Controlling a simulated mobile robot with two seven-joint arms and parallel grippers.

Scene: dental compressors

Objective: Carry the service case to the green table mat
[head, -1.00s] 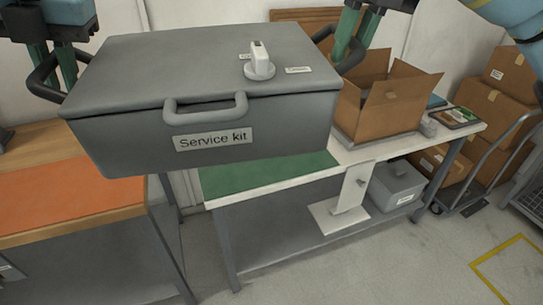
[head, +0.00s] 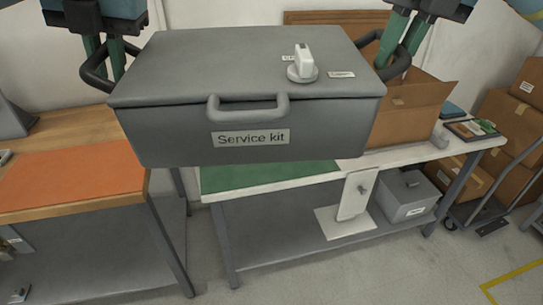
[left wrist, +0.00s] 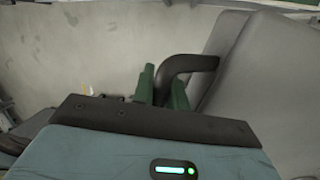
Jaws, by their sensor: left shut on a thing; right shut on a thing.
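The service case (head: 250,135) is a grey box labelled "Service kit", with its lid closed and a front handle. It is held up in the air in the head view, in front of and above the white table. My left gripper (head: 103,65) is shut on the dark handle at its left side; that handle also shows in the left wrist view (left wrist: 185,65). My right gripper (head: 398,50) is shut on the right side handle. The green table mat (head: 270,176) lies on the white table, its far part hidden by the case.
An orange mat (head: 70,180) lies on a wooden-topped table at the left, with a gap beside the white table. An open cardboard box (head: 405,125) stands right of the green mat. A white knob on a round base (head: 303,68) sits on the case lid.

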